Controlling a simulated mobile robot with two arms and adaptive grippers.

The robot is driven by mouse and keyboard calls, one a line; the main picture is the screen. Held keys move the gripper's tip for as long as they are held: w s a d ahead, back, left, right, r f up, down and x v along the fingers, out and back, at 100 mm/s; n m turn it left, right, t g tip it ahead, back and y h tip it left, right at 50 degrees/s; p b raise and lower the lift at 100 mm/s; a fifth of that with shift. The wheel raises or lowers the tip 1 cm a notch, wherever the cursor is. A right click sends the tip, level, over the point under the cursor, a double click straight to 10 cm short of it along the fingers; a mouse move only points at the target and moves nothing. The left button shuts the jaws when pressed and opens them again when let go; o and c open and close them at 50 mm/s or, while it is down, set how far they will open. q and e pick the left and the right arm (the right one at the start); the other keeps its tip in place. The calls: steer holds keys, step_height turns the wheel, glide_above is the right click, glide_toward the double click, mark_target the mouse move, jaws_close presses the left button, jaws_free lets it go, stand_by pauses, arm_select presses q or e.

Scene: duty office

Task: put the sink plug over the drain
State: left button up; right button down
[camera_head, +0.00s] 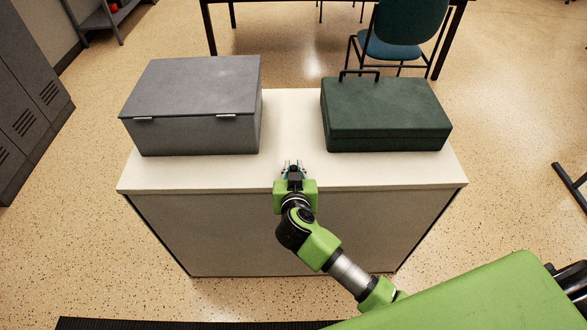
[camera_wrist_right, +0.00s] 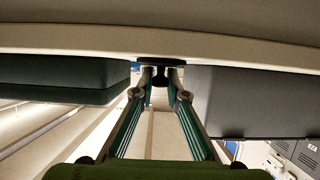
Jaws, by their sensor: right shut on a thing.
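The sink plug (camera_wrist_right: 161,74) is a small dark piece with a wider flat end and a narrow stem, seen between the fingertips in the right wrist view. My right gripper (camera_head: 293,168) is shut on it, over the front part of the pale counter top (camera_head: 292,118), between the two boxes. The fingers also show in the right wrist view (camera_wrist_right: 160,85), which looks upside down. I cannot tell whether the plug touches the counter. In the head view the plug cannot be made out clearly. No sink or drain shows. My left gripper is out of view.
A grey lidded box (camera_head: 192,103) stands on the counter's left, and a dark green case (camera_head: 387,115) with a handle on its right. Bare counter lies between them. Behind are a teal chair (camera_head: 408,22) and a dark table. Lockers (camera_head: 30,100) stand at far left.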

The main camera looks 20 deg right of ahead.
steer(key=c, duration=2)
jaws_free()
